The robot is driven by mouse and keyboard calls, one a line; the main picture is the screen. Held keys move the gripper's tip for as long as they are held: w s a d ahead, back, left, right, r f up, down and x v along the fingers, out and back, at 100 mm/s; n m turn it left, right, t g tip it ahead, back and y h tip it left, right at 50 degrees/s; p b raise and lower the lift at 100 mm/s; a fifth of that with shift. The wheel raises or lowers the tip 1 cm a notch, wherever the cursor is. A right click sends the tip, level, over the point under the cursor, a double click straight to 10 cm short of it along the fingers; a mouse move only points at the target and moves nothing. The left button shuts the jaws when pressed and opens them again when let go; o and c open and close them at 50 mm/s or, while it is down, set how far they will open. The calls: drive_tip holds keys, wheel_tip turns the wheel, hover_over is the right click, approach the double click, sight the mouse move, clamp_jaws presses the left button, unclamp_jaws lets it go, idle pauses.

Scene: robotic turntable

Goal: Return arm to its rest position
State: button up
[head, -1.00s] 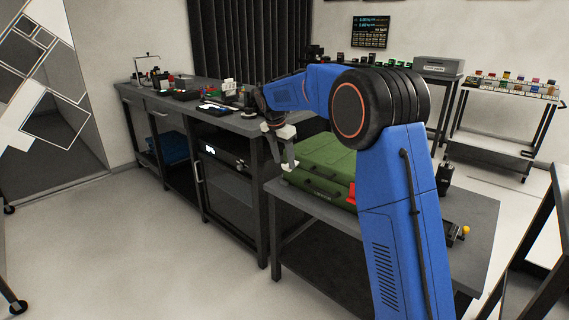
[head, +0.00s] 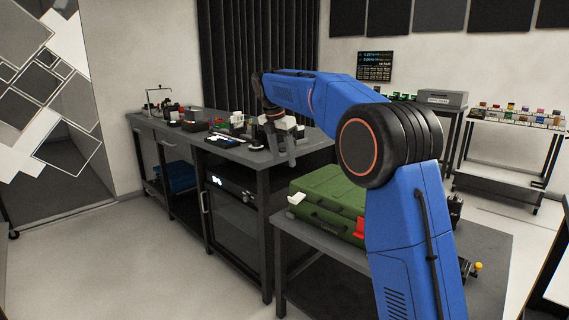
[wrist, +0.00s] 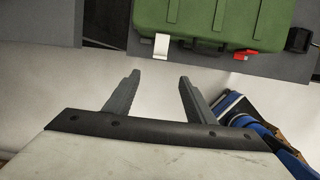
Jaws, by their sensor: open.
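My blue arm (head: 405,235) rises at the right of the head view and bends left at a black joint. My gripper (head: 283,160) hangs at its end, in front of the dark workbench edge and above and left of the green case. In the wrist view my gripper (wrist: 155,82) shows two grey fingers spread apart with nothing between them. Pale floor shows behind the fingers. The green case (wrist: 215,18) lies beyond the fingertips, apart from them, with a white latch and a red latch.
The green case (head: 330,200) lies closed on a grey table (head: 400,275). A dark workbench (head: 225,150) at the left carries small parts and tools. A shelf (head: 505,150) with small coloured items stands at the back right. Open floor (head: 110,265) lies at front left.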

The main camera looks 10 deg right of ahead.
drive_tip(key=shift+s+r, duration=0.1)
drive_tip(key=s+d+m, duration=0.3)
drive_tip(key=s+m, duration=0.1)
drive_tip(key=s, duration=0.5)
drive_tip(key=s+d+m+t+y, duration=0.1)
drive_tip(key=s+d+m, duration=0.25)
drive_tip(key=s, duration=0.55)
drive_tip(key=s+d+m, duration=0.3)
drive_tip(key=s+m, duration=0.2)
drive_tip(key=s, duration=0.4)
drive_tip(key=s+d+f+m+t, duration=0.1)
drive_tip(key=s+f+m, duration=0.5)
drive_tip(key=s, duration=0.6)
drive_tip(key=s+d+f+m+t+y, duration=0.1)
drive_tip(key=s+d+f+m, duration=0.1)
drive_tip(key=s+f+m, duration=0.4)
drive_tip(key=s+f, duration=0.5)
drive_tip(key=s, duration=0.2)
drive_tip(key=shift+s+f+m, duration=0.2)
drive_tip(key=shift+f+m, duration=0.1)
drive_tip(key=shift+m, duration=0.05)
